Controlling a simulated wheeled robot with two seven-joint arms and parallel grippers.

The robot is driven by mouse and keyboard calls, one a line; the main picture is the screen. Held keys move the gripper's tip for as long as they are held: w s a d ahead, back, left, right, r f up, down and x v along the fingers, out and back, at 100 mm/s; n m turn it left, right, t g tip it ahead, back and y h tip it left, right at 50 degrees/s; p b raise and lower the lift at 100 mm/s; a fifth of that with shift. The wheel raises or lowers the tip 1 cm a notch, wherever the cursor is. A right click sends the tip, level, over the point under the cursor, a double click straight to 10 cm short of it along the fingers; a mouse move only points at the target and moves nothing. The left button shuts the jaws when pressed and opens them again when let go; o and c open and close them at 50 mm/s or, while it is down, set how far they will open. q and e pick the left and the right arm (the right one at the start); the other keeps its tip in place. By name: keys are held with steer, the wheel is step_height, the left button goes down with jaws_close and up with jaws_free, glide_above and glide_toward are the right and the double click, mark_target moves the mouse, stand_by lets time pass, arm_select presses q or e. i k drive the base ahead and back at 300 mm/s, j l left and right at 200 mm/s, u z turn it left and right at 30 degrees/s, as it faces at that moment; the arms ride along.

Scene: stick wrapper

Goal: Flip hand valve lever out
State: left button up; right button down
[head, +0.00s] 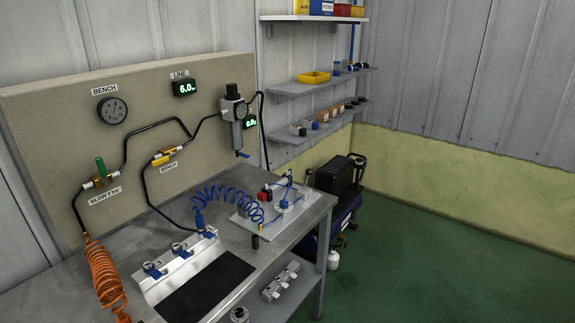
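Two lever valves are on the beige panel. The valve with a green lever (101,167) is above the "BLOW 2 bar" label, and its lever stands nearly upright. Neither of my grippers is in view.
An orange coiled hose (103,274) hangs at the left. A blue coiled hose (228,194) arches over the workbench (222,244). A white rail with blue couplings (180,262) and a black mat (207,286) lie in front. Shelves (315,84) hang at the back; green floor (440,240) is clear at right.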

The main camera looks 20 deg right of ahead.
mark_target(308, 171)
steer(key=i+l, duration=0.2)
steer(key=i+l+u, duration=0.1)
steer(key=l, duration=0.35)
steer(key=i+l, duration=0.25)
steer(key=i+l+u, duration=0.1)
steer(key=l, duration=0.3)
steer(key=i+l, duration=0.2)
steer(key=l, duration=0.15)
steer(key=i+l+u, duration=0.1)
steer(key=l, duration=0.2)
steer(key=i+l, duration=0.2)
steer(key=l, duration=0.15)
steer(key=i+l+u, duration=0.1)
steer(key=l, duration=0.3)
steer(key=i, duration=0.05)
